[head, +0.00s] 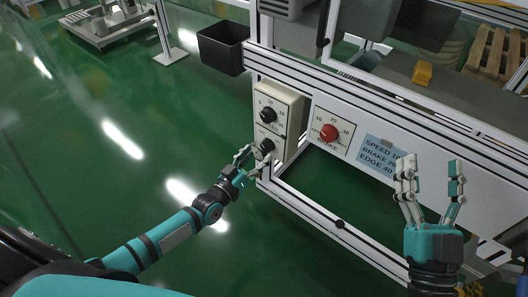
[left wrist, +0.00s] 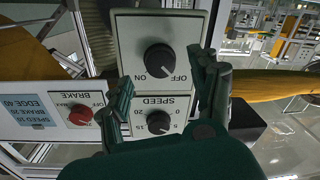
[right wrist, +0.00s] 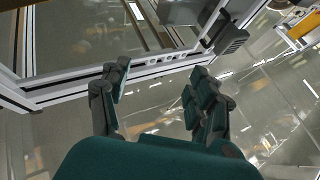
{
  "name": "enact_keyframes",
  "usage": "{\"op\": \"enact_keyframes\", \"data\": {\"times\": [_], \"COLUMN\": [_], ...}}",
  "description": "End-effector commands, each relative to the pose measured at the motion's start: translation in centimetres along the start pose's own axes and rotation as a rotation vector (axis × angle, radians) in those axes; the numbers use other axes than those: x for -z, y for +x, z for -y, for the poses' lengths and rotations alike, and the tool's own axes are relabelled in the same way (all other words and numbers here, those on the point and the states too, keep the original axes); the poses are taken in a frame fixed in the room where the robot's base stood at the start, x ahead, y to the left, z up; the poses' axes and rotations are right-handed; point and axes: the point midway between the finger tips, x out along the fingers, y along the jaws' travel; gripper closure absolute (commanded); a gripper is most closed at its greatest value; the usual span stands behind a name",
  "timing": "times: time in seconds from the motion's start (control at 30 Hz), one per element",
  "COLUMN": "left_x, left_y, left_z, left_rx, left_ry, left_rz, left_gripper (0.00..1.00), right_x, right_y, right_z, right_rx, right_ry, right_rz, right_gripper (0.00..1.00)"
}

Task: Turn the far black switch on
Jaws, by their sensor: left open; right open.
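The black on/off switch (head: 267,145) is the lower knob on the grey control box; it shows upside down between my fingers in the left wrist view (left wrist: 160,60), with ON and OFF lettering beside it. My right gripper (head: 430,180) is open and empty, away from the box.
A red brake knob (head: 330,132) is on a panel right of the box, with a blue label (head: 380,152) beyond. A black bin (head: 223,48) hangs at the upper left. White frame rails (head: 330,220) run below.

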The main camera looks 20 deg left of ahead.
Motion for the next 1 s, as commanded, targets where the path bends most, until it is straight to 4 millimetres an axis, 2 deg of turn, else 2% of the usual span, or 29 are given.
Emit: {"op": "enact_keyframes", "data": {"times": [0.1, 0.3, 0.47, 0.7, 1.0], "left_x": [-0.1, -0.1, -0.1, 0.0, 0.0], "left_y": [1.9, 3.7, 4.2, 4.2, 4.2], "left_z": [0.0, 0.0, 0.0, 0.0, 0.0], "left_rx": [-0.001, 0.0, 0.0, 0.0, 0.0], "left_ry": [0.001, -0.001, 0.0, 0.0, 0.0], "left_rz": [-0.001, 0.0, 0.002, 0.001, 0.001], "left_gripper": [0.37, 0.37, 0.37, 0.37, 0.75], "right_x": [2.0, 4.6, 5.3, 5.4, 5.4], "right_y": [-0.3, -0.8, -1.1, -1.1, -1.1], "right_z": [0.3, 0.5, 0.6, 0.6, 0.6], "right_rx": [0.006, 0.011, 0.013, 0.013, 0.013], "right_ry": [0.006, 0.012, 0.014, 0.015, 0.014], "right_rz": [-0.129, -0.277, -0.32, -0.324, -0.323], "right_gripper": [0.38, 0.38, 0.38, 0.38, 0.38]}}
